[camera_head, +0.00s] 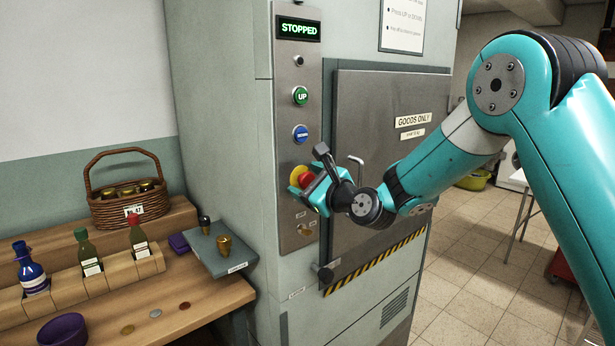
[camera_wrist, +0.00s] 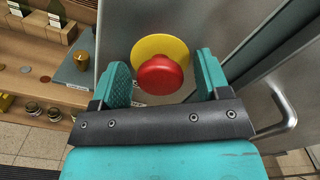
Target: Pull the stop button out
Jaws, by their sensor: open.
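The red stop button (camera_head: 307,180) sits on a yellow round plate (camera_head: 297,174) on the steel control panel (camera_head: 296,215) of the goods lift. In the wrist view the red mushroom head (camera_wrist: 160,75) stands in front of its yellow plate (camera_wrist: 168,46). My gripper (camera_head: 312,185) is at the button, with its teal fingers open. In the wrist view my gripper (camera_wrist: 164,80) has one finger on each side of the red head, with a visible gap on both sides. The display (camera_head: 299,28) reads STOPPED.
Above are a green UP button (camera_head: 300,96) and a blue button (camera_head: 300,133). The lift door (camera_head: 385,110) with a handle (camera_head: 356,160) is just right.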

